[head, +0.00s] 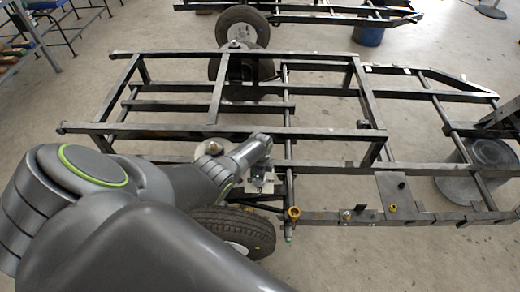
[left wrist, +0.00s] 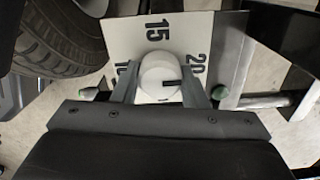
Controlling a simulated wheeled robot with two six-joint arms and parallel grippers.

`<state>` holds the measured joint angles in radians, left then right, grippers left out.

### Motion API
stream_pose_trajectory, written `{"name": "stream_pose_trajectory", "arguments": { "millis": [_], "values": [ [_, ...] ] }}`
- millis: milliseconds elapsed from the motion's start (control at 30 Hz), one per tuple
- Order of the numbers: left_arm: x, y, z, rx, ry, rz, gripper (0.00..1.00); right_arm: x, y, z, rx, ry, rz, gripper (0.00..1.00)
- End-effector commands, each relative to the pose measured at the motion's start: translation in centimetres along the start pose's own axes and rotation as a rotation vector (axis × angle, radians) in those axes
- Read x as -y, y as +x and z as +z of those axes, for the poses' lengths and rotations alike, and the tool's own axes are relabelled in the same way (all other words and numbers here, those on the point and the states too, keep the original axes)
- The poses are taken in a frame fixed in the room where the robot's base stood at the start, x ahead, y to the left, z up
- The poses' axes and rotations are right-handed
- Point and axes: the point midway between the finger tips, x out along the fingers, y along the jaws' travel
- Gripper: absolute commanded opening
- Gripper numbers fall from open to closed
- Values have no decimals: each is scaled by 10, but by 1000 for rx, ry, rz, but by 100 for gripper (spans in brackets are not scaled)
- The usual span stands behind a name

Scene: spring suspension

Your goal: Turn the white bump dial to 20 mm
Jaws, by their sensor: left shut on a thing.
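The white bump dial (left wrist: 160,76) is a round knob with a black pointer mark, on a white plate (left wrist: 120,42) printed with 10, 15 and 20. The 15 is above the dial, the 10 at its left and the 20 at its right. The black mark points right, just below the 20 numeral. My left gripper (left wrist: 162,92) is shut on the dial, one finger on each side. In the head view my left gripper (head: 262,165) reaches the frame by the near wheel; the dial is not clear there. My right gripper is not in view.
A dark steel frame (head: 210,133) spreads across the head view, with a near tyre (head: 235,228) below my arm and another wheel (head: 243,28) at the far side. A grey drum (head: 480,160) stands at the right. The tyre (left wrist: 60,40) is close by in the left wrist view.

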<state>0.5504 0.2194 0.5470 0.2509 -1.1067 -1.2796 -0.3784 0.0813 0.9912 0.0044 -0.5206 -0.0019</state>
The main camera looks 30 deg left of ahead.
Motion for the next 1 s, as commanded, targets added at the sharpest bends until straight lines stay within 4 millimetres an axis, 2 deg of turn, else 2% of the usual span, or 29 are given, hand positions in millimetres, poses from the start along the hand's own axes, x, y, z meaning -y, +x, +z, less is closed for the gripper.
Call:
{"name": "stream_pose_trajectory", "arguments": {
  "millis": [633, 667, 800, 1000],
  "values": [
    [0, 0, 0, 0, 53, -1, 16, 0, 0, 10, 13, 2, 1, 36],
    [0, 0, 0, 0, 53, 0, 42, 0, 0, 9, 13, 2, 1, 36],
    [0, 0, 0, 0, 52, -1, 60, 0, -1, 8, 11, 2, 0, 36],
    [0, 0, 0, 0, 51, -1, 61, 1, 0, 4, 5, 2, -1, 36]
  ]
}}
